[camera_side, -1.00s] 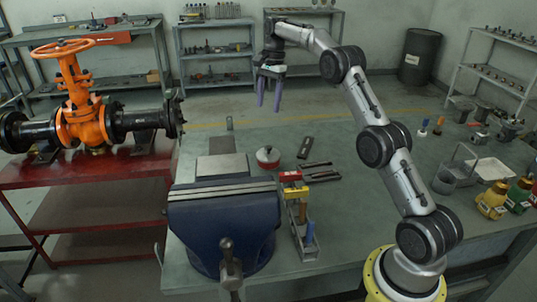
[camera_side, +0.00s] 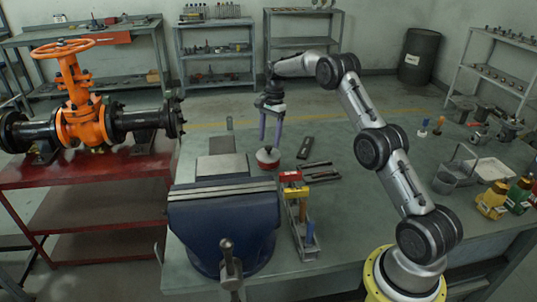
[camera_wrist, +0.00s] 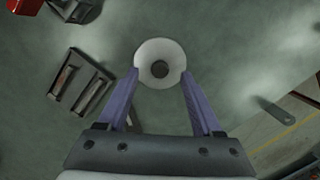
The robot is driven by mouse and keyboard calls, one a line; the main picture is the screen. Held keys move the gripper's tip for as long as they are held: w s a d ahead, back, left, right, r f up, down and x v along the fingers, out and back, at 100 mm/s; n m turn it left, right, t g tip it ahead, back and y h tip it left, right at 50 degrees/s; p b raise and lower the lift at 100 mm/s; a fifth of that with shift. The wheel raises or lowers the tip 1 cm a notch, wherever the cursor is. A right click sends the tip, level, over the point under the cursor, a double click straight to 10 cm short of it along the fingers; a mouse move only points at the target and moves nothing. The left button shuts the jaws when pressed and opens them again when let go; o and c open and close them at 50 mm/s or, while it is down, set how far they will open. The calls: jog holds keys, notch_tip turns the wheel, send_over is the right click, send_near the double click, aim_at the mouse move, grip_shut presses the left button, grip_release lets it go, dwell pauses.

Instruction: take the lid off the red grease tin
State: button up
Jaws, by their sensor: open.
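The red grease tin (camera_side: 268,165) stands on the green workbench behind the blue vise. Its pale lid (camera_side: 268,152) is on top. In the wrist view the lid (camera_wrist: 150,52) is a round pale disc with a dark knob (camera_wrist: 159,69) at its middle. My gripper (camera_side: 270,143) points down just above the tin, its purple fingers apart. In the wrist view my gripper (camera_wrist: 159,78) has one finger on each side of the lid's near part, with nothing held. I cannot tell whether the fingers touch the lid.
The blue vise (camera_side: 222,225) stands in front of the tin. A dark block (camera_side: 305,148) and dark flat bars (camera_side: 320,172) lie to its right. A tool rack (camera_side: 300,222) stands by the vise. The bench beyond the bars is mostly clear.

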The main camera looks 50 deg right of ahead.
aim_at(268, 151)
jog(key=shift+a+f, duration=0.15)
jog(key=shift+f, duration=1.15)
grip_shut()
